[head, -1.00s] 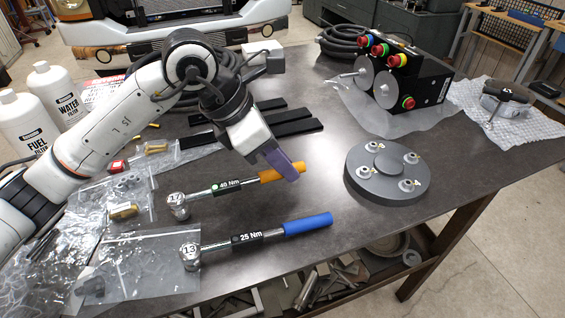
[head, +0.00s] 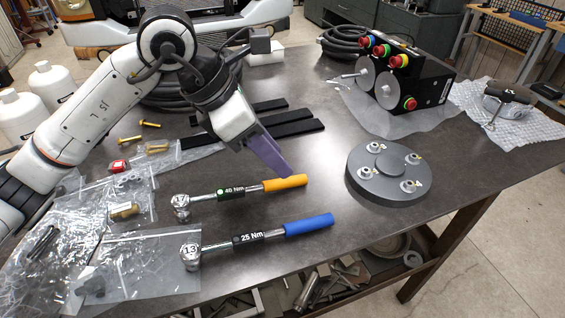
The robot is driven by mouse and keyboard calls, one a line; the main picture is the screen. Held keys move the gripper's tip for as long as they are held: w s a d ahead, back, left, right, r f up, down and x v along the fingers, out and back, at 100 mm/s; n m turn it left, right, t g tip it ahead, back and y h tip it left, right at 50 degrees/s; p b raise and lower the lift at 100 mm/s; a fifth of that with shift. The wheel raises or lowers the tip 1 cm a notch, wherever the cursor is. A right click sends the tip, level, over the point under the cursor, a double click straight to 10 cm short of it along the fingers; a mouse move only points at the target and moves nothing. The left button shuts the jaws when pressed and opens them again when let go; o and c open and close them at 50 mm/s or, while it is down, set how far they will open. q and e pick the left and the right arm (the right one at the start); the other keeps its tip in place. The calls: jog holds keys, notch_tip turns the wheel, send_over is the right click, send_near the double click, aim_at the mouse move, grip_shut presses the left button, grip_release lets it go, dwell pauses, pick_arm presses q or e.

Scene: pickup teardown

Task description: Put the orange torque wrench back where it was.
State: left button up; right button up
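The orange torque wrench (head: 285,183), marked 40 Nm, lies on the dark table. Its metal head points left and its orange handle points right. It is roughly parallel to a blue-handled 25 Nm wrench (head: 305,226) nearer the front edge. My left gripper (head: 284,172) comes down from behind, its purple finger tip just behind the orange handle and overlapping its edge in the picture. I see the fingers from the side, so the gap between them is hidden. Whether the tip touches the handle is unclear. My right gripper is not in view.
A grey round flange (head: 385,177) stands to the right. Black strips (head: 290,126) lie behind the gripper. Clear plastic bags (head: 150,262) cover the left front. A control box (head: 425,85) is at the back right. Bare table lies between the wrenches and the flange.

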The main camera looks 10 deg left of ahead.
pick_arm(q)
jog(key=v, duration=0.8)
